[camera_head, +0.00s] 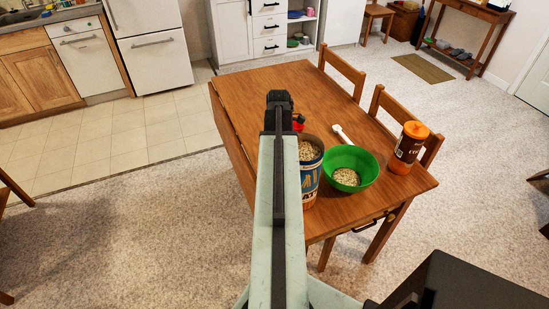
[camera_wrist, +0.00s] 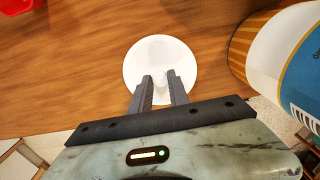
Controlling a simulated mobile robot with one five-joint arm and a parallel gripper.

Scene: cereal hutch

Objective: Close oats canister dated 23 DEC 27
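The oats canister (camera_head: 311,172) stands open on the table, full of oats, partly behind my arm in the head view. Its blue, white and orange side (camera_wrist: 290,65) fills the right of the wrist view. No date is readable. A round white lid (camera_wrist: 161,48) with a paler raised middle is under my fingertips in the wrist view, left of the canister. My gripper (camera_wrist: 160,82) has its fingers apart over the lid. I cannot tell whether they touch it. In the head view my gripper (camera_head: 280,100) points away and hides the lid.
A green bowl (camera_head: 366,181) with oats stands right of the canister. A white scoop (camera_head: 342,131) and an orange-lidded brown canister (camera_head: 408,150) are near it. A red thing (camera_head: 299,122) is behind the oats. The table's (camera_head: 250,90) far left is clear; chairs stand along its right.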

